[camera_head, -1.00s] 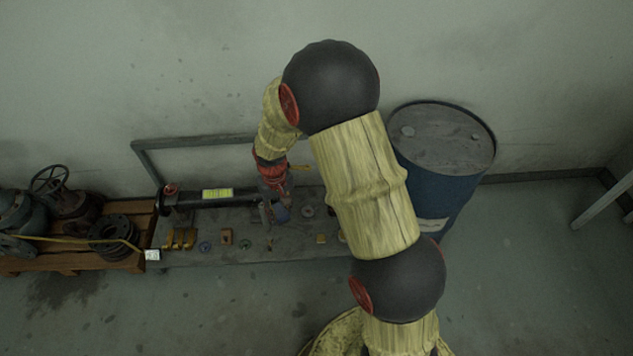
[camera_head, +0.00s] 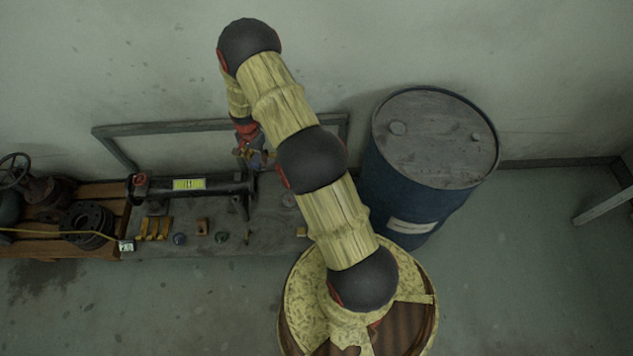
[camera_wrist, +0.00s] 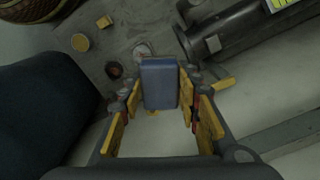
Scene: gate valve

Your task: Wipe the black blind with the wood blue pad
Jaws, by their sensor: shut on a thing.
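My gripper (camera_wrist: 160,88) is shut on the blue pad (camera_wrist: 160,82), which stands between the fingertips in the wrist view. In the head view my gripper (camera_head: 252,154) is above the back of the grey bench, and the pad is small there. A dark round disc (camera_wrist: 114,70), which looks like the black blind, lies on the bench beyond the pad and to its left in the wrist view. The pad is apart from it.
A black cylinder with a yellow label (camera_head: 188,185) lies along the bench (camera_head: 225,245). Small yellow blocks (camera_head: 155,228) and a lighter disc (camera_wrist: 142,50) lie there too. A blue drum (camera_head: 415,195) stands at right. A wooden pallet (camera_head: 100,250) carries flanges and a valve at left.

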